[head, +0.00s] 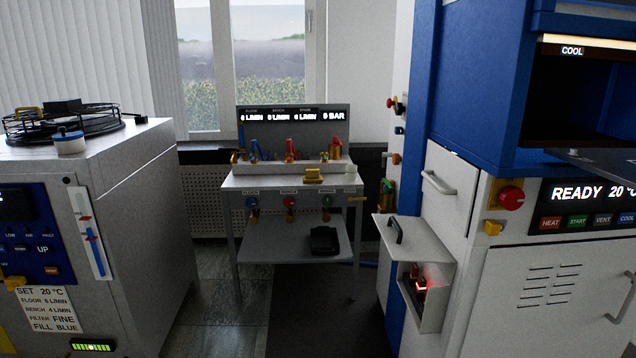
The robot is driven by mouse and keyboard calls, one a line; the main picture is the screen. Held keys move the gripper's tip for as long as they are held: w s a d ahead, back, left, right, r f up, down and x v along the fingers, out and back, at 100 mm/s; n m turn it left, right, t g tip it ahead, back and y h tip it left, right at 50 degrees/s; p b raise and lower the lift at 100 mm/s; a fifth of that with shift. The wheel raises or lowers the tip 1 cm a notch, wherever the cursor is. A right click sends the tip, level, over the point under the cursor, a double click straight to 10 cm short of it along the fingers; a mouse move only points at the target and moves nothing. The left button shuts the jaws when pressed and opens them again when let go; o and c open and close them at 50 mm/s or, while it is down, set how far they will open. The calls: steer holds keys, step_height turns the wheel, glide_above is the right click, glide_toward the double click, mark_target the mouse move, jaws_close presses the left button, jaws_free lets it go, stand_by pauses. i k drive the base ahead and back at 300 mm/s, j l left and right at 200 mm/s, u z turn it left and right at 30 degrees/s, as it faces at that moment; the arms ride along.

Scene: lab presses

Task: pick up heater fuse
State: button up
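No part is clearly labelled as the heater fuse. An open compartment (434,318) on the lower left side of the blue and white press holds small dark parts (417,273) with a glowing red light (422,286). These parts are too small to tell whether one of them is the heater fuse. A grey cover with a dark handle (396,230) stands out above the compartment. My gripper is not in view.
The blue and white press (560,285) fills the right side, its display reading READY 20 °C. A bench (236,182) with gauges and valves stands at the back, a black object (325,240) on its lower shelf. A white cabinet (130,200) stands left. Floor between is clear.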

mark_target(421, 282)
steer(key=i+z, duration=0.3)
steer(key=i, duration=0.2)
steer(key=i+z, duration=0.3)
steer(key=i, duration=0.2)
steer(key=i+j+z, duration=0.35)
steer(key=i+l, duration=0.1)
